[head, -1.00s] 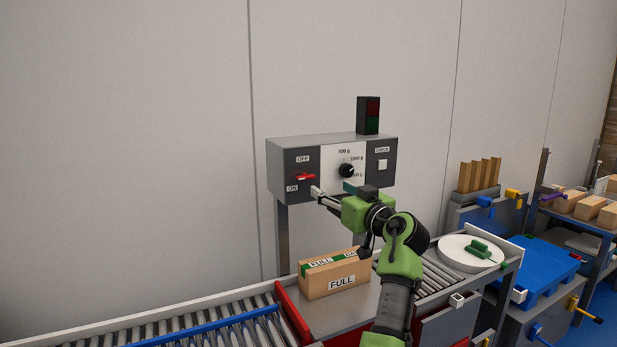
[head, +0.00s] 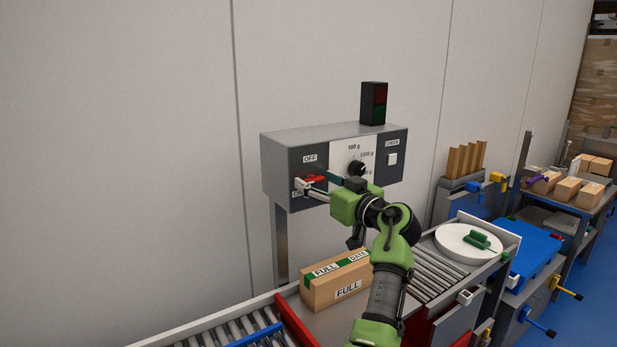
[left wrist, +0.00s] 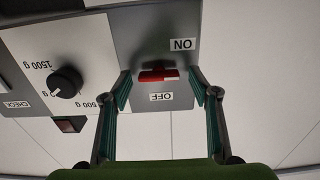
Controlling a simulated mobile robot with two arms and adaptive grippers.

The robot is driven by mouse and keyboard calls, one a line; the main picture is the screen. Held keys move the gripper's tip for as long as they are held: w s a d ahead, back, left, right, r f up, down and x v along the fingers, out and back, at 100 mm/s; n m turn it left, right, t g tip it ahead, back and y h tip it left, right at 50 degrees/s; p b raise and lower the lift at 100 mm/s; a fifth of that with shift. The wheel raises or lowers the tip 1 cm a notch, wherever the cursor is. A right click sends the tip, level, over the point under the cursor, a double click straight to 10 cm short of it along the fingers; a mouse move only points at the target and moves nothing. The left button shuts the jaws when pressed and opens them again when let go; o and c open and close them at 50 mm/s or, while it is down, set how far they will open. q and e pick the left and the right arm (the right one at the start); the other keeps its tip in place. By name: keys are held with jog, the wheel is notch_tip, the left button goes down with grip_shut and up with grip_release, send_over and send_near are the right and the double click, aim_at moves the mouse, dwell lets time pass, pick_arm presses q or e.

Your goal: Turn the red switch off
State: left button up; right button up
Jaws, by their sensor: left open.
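The red switch (head: 316,179) is on the dark left part of the control box front, between the OFF label (head: 309,158) above and the ON label (head: 298,194) below. My left gripper (head: 317,184) is open in front of it and partly covers it. In the left wrist view, which is upside down, the red switch (left wrist: 158,75) lies between the two open fingertips (left wrist: 158,84), apart from both. The ON label (left wrist: 183,44) is above it there and the OFF label (left wrist: 161,97) below. My right gripper is not in view.
The control box (head: 320,135) also carries a black dial (head: 356,168), a CHECK button (head: 393,159) and a dark red-green lamp (head: 374,103). A cardboard box marked FULL (head: 336,284) sits below on the conveyor line. A round white plate (head: 455,243) is at the right.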

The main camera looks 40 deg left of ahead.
pick_arm(q)
jog(key=shift+d+r, duration=0.1)
jog(key=shift+d, duration=0.05)
jog(key=shift+d, duration=0.15)
jog(key=shift+c, duration=0.9)
jog(key=c, duration=1)
jog(key=shift+o, duration=0.2)
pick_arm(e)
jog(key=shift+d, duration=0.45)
